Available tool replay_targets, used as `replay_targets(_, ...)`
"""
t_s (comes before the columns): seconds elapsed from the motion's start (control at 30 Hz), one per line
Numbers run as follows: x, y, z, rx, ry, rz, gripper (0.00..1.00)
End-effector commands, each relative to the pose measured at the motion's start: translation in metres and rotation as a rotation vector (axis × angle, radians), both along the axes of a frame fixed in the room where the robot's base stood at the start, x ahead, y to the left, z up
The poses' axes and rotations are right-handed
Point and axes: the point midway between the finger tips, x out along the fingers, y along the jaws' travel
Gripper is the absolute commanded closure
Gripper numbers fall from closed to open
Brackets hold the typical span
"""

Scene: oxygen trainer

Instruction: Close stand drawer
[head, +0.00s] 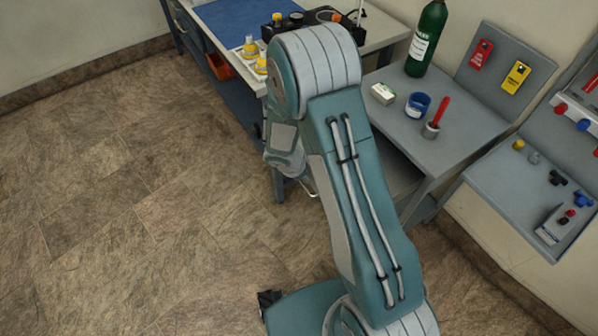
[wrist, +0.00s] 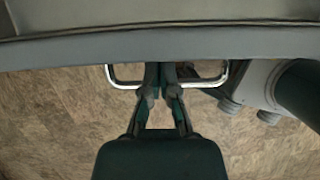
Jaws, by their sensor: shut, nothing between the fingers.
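A grey panel with a long straight edge (wrist: 60,50) crosses the top of the wrist view; it looks like the drawer front, seen from above. A shiny metal bar handle (wrist: 122,84) sticks out from it. My gripper (wrist: 161,76) is shut and empty, with its fingertips at the middle of the handle, in front of the panel. The fingers cover the handle's middle, and I cannot tell whether they touch it. How far the drawer stands open is not clear.
A workbench with a blue mat (head: 235,18) stands at the back. The tiled floor (head: 130,200) at left is clear.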

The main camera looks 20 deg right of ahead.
Motion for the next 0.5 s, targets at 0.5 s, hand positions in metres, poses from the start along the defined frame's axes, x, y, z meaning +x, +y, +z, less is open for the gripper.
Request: replay_targets(0.5, 0.0011, -0.0037, -0.0089, 0.000, 0.000, -0.001, 1.00)
